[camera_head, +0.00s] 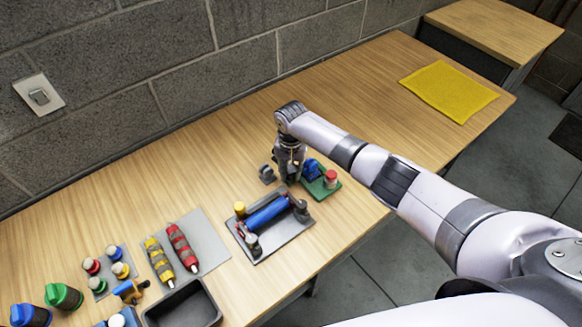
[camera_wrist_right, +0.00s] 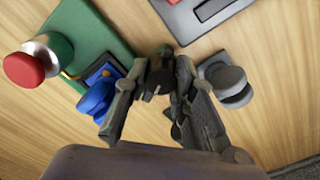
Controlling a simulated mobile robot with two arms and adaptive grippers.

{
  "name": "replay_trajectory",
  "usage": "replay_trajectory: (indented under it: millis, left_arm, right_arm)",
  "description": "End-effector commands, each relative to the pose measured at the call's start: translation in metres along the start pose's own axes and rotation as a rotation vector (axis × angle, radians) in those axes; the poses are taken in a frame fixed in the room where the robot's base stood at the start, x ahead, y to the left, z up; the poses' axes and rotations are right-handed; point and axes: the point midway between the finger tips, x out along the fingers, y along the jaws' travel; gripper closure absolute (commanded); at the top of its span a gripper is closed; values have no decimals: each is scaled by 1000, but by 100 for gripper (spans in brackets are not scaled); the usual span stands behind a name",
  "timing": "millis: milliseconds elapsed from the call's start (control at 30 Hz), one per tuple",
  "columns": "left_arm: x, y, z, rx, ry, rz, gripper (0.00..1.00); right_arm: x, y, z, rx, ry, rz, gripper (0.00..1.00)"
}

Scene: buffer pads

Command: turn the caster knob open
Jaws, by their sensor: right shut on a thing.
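My right gripper (camera_head: 290,170) reaches down to the table at the left edge of a small green board (camera_head: 328,193). In the right wrist view the right gripper (camera_wrist_right: 160,75) is shut on a small dark part (camera_wrist_right: 157,84), mostly hidden by the fingers. I cannot tell for certain that this part is the caster knob. A blue part (camera_wrist_right: 96,98) is just left of the fingers, beside the green board (camera_wrist_right: 95,30). A grey caster-like piece (camera_wrist_right: 229,84) stands to the right of the fingers; it also shows in the head view (camera_head: 267,173). My left gripper is not in view.
A red-topped knob (camera_head: 331,177) stands on the board. A grey tray with a blue roller (camera_head: 268,215) lies in front. Several coloured bottles, handles and a black bin (camera_head: 182,305) are at lower left. A yellow mat (camera_head: 450,90) lies far right, with bare wood between.

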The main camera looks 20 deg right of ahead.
Motion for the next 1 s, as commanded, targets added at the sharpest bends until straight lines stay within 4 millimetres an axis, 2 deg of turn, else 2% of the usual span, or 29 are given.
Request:
replay_trajectory:
  millis: [600, 1000]
  left_arm:
    - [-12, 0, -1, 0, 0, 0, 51]
    - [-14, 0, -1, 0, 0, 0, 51]
  right_arm:
    - [0, -1, 0, -586, -1, -2, 100]
    - [0, -2, 0, -897, -1, -2, 100]
